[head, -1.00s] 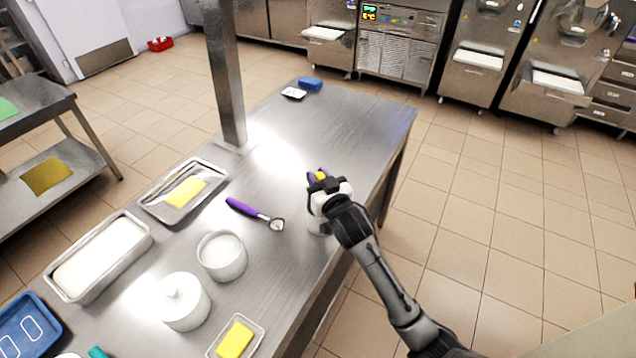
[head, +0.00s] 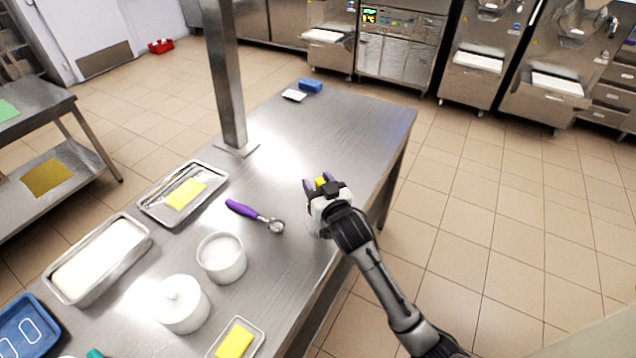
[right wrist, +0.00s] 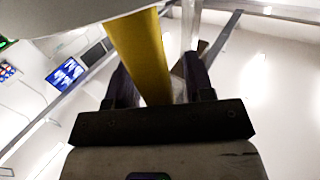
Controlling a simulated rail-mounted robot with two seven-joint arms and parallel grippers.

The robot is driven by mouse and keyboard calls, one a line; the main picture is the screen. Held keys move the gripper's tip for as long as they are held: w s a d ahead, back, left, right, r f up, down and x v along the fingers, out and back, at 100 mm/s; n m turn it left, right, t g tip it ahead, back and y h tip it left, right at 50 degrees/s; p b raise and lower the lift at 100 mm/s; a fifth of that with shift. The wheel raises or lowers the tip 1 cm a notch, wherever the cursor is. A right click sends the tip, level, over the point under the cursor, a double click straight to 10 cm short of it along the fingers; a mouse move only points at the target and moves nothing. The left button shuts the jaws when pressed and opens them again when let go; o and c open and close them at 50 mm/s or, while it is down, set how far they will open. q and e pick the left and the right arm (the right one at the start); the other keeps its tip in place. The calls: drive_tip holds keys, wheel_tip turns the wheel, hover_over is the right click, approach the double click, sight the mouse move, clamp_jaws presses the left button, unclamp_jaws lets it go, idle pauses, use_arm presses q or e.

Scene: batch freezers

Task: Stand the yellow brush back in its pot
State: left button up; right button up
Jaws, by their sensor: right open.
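My right gripper (head: 319,184) is low over the steel table's right edge. Its dark fingers are open, one on each side of the yellow brush (head: 321,182). In the right wrist view the brush's yellow length (right wrist: 143,55) runs between the spread fingers (right wrist: 155,88). A pale curved surface (right wrist: 60,15) crosses the top left there; I cannot tell whether it is the pot. The brush's lower end and what it stands in are hidden by my gripper in the head view. My left gripper is not in view.
Left of my gripper are a purple-handled scoop (head: 254,215), an open white tub (head: 222,258), a lidded white jar (head: 181,304) and a tray with a yellow block (head: 207,165). A steel post (head: 226,80) rises behind. The table's far right part is clear.

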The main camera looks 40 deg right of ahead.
drive_tip(key=shift+r, duration=0.2)
drive_tip(key=v, duration=1.2)
drive_tip(key=s+a+f+n+g+y, duration=0.1)
drive_tip(key=s+a+f+g, duration=0.2)
drive_tip(key=s+f, duration=0.3)
drive_tip(key=s+a+f+n+g+y, duration=0.2)
drive_tip(key=s+a+f+g, duration=0.2)
drive_tip(key=s, duration=0.7)
drive_tip(key=s+a+f+n+g+y, duration=0.1)
drive_tip(key=s+a+f+g, duration=0.3)
drive_tip(key=s+f+g, duration=0.2)
wheel_tip(320, 180, down, 3)
drive_tip(key=shift+s+f+n+g+y+p, duration=0.3)
drive_tip(key=shift+s+n+g+p, duration=0.15)
drive_tip(key=shift+s, duration=0.8)
drive_tip(key=shift+a, duration=0.15)
